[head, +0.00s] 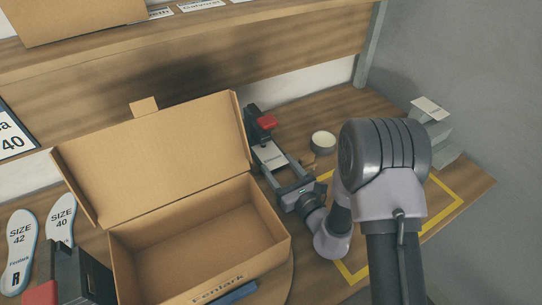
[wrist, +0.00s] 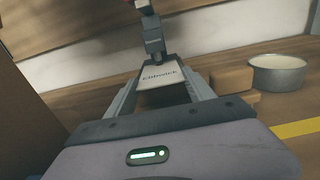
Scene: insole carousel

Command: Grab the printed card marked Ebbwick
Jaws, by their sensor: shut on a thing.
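The printed card marked Ebbwick is pale with dark lettering; it shows in the wrist view (wrist: 161,74) and in the head view (head: 269,156). My gripper (wrist: 163,88) is shut on it, with one finger along each side. In the head view my gripper (head: 274,162) reaches in just right of the open carton. A dark grey stand with a red clamp (head: 264,122) is right behind the card, and its grey part (wrist: 152,42) overlaps the card's far end in the wrist view. I cannot tell whether the card still touches the stand.
An open cardboard box (head: 200,240) marked Fenlark stands left of my gripper. A round tin (head: 323,142) and a small wooden block (head: 308,159) lie to the right. Insoles (head: 20,250) and another red-topped stand (head: 75,275) are front left. A shelf (head: 180,75) runs behind.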

